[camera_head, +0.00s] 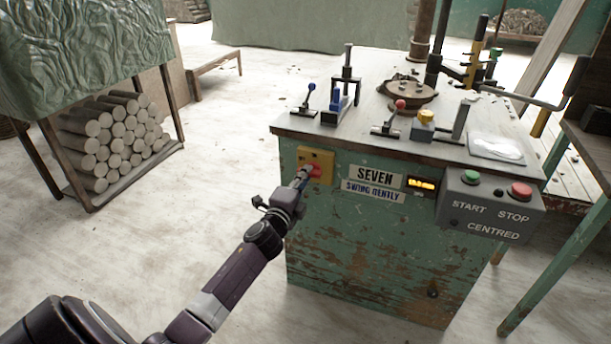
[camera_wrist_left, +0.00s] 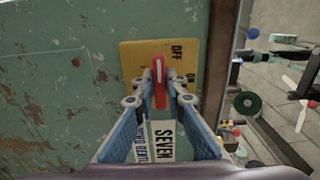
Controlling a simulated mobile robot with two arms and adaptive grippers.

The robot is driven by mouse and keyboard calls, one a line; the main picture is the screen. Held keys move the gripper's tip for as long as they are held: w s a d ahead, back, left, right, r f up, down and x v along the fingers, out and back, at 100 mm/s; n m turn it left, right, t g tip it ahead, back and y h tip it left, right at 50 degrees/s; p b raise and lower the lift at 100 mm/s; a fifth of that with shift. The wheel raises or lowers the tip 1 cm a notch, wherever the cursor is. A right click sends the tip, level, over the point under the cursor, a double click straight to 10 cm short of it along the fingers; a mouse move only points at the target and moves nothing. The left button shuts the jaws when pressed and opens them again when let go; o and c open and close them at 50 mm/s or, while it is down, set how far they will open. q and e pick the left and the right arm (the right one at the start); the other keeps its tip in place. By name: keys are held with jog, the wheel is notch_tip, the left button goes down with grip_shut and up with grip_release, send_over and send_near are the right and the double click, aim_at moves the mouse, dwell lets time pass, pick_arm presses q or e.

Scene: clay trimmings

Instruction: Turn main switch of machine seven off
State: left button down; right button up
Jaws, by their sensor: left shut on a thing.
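Machine seven (camera_head: 345,240) is a worn green cabinet with a "SEVEN" label on its front. Its main switch has a red handle (camera_head: 316,171) on a yellow plate (camera_head: 322,156) at the front's upper left. My left gripper (camera_head: 305,176) reaches it from the lower left. In the left wrist view the fingers (camera_wrist_left: 160,88) are shut on the red handle (camera_wrist_left: 159,72), one on each side. The handle lies along the picture's vertical. The yellow plate (camera_wrist_left: 138,52) shows "OFF" near its top, and another word, partly hidden, lower right. My right gripper is not in view.
A control box (camera_head: 490,205) with green START and red STOP buttons juts out at the front right. Levers with blue (camera_head: 311,87) and red (camera_head: 400,104) knobs stand on the top. A log rack (camera_head: 110,140) stands left; the floor between is clear.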

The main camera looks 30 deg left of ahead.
pick_arm(q)
jog(key=shift+f, duration=0.1)
dwell(0.3)
jog(key=c, duration=2)
grip_release()
jog(key=shift+o, duration=0.2)
jog(key=v, duration=1.2)
